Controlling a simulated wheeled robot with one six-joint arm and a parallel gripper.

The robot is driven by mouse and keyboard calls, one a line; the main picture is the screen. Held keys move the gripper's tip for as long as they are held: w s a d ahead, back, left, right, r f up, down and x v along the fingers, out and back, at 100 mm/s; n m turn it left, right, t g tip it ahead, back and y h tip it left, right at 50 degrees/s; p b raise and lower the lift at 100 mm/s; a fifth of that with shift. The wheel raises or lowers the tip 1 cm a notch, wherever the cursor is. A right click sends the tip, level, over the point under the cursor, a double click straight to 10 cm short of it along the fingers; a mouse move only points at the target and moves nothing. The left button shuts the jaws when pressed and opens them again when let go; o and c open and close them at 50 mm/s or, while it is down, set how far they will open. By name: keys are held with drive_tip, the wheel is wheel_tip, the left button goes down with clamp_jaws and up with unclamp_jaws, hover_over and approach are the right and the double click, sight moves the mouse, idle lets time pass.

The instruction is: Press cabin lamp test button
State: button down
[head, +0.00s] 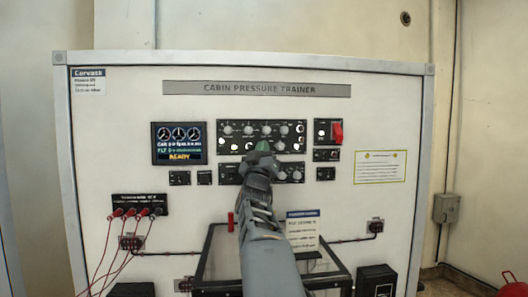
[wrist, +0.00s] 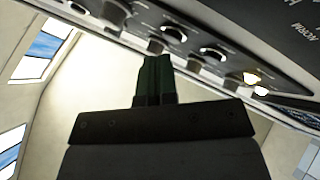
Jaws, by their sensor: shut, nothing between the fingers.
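The upper black control panel (head: 236,125) holds a row of round knobs with small controls below them. Its labels are too small to read, so I cannot tell which control is the lamp test button. My gripper (head: 263,147) is shut and empty in front of this panel's lower edge, hiding some controls. In the wrist view my gripper's dark green fingers (wrist: 157,62) are together, with their tips just below a small knob (wrist: 157,45). I cannot tell whether they touch. Two lit round lamps (wrist: 252,77) show to the right in the wrist view.
A display (head: 179,143) reading READY is left of the panel. A red guarded switch (head: 337,131) is to its right. A lower knob panel (head: 290,172) lies partly behind my arm. Red cables (head: 105,245) hang at lower left. A clear-sided case (head: 320,265) stands below.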

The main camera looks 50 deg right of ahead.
drive_tip(key=shift+s, duration=0.1)
drive_tip(key=shift+s+a, duration=0.1)
drive_tip(key=shift+a, duration=0.05)
drive_tip(key=shift+s+a+b, duration=1.55)
drive_tip(key=shift+s+b, duration=0.15)
drive_tip(key=shift+s, duration=0.15)
